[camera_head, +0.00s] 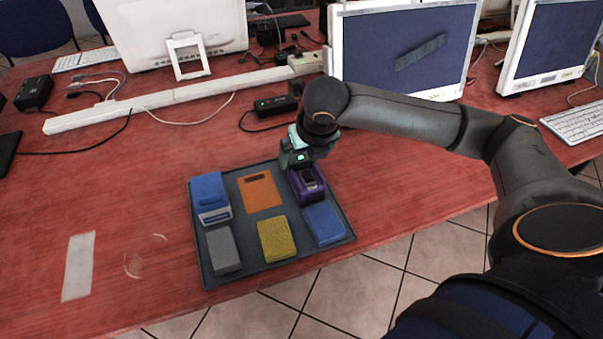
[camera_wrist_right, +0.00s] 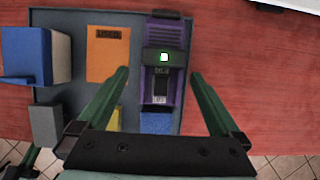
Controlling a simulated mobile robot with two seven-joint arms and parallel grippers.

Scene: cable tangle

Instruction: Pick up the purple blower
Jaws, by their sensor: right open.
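The purple blower (camera_head: 307,184) sits at the back right of the grey tray (camera_head: 264,269) in the head view. In the right wrist view the purple blower (camera_wrist_right: 165,62) lies between the two open fingers, with a small lit green spot on its dark top. My right gripper (camera_head: 297,160) is just above and behind it, pointing down. In the right wrist view my right gripper (camera_wrist_right: 160,75) has its fingers spread to either side of the blower, with nothing held. I cannot tell whether the fingers touch it. My left gripper is not in view.
The tray also holds a blue box (camera_head: 208,190), an orange sheet (camera_head: 260,192), a grey block (camera_head: 223,250), a yellow block (camera_head: 277,240) and a blue block (camera_head: 324,223). Monitors, cables and a black adapter (camera_head: 276,106) stand behind.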

